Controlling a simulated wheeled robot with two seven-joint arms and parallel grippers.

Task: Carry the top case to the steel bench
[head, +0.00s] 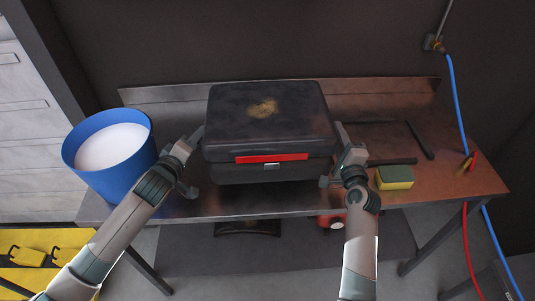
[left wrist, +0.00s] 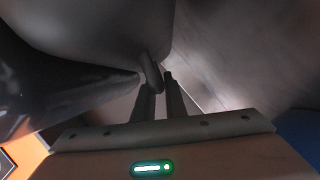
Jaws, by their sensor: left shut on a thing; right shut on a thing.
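The top case (head: 268,122) is a black box with a red strip and a latch on its front and a brownish-yellow patch on its lid. It is level, in front of the back lip of the steel bench (head: 400,205); I cannot tell if its underside touches the bench. My left gripper (head: 194,140) is at its left side and my right gripper (head: 338,150) at its right side, both shut on it. In the left wrist view my left fingers (left wrist: 158,88) close on a dark loop-like part beside the case's dark wall. The exact right grip is partly hidden by the wrist.
A blue bucket (head: 112,160) with pale contents stands at the bench's left end. Dark flat bars (head: 420,140) lie at the back right. A blue hose (head: 456,95) hangs at the right.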

